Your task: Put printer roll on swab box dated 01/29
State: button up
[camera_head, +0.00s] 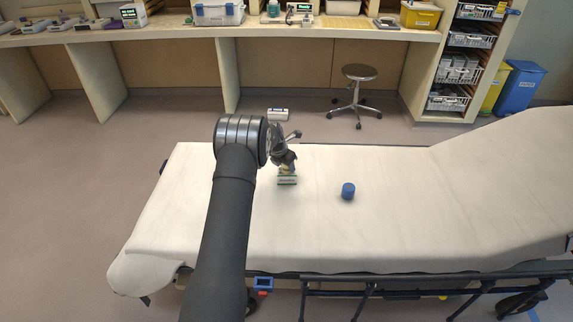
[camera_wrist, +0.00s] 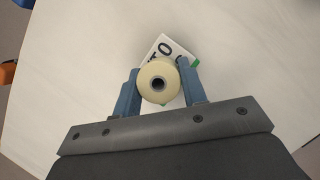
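The cream printer roll (camera_wrist: 158,82) is between the two blue fingers of my gripper (camera_wrist: 159,84), touching both, its dark core hole facing the wrist camera. My gripper (camera_head: 286,162) appears shut on it, low over the stretcher. A white box with a green edge (camera_wrist: 178,48) lies directly beneath the roll, partly hidden by it; large dark characters show but the full date cannot be read. In the head view this box (camera_head: 287,181) rests on the white sheet, with the roll (camera_head: 287,169) right above it. I cannot tell whether the roll touches the box.
A blue cylinder (camera_head: 348,191) stands on the stretcher (camera_head: 420,225) to the right of the box. The sheet around them is clear. A small white item (camera_head: 278,114) shows beyond the far edge. A stool (camera_head: 359,88) and a counter (camera_head: 300,30) stand behind.

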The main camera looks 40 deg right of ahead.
jog(key=o, duration=0.4)
jog(key=shift+c, duration=0.2)
jog(key=shift+r, duration=0.15)
jog(key=v, duration=1.2)
jog(key=x, duration=1.2)
notch_tip(320, 180, up, 2)
jog(key=shift+r, duration=0.6)
jog(key=shift+f, duration=0.1)
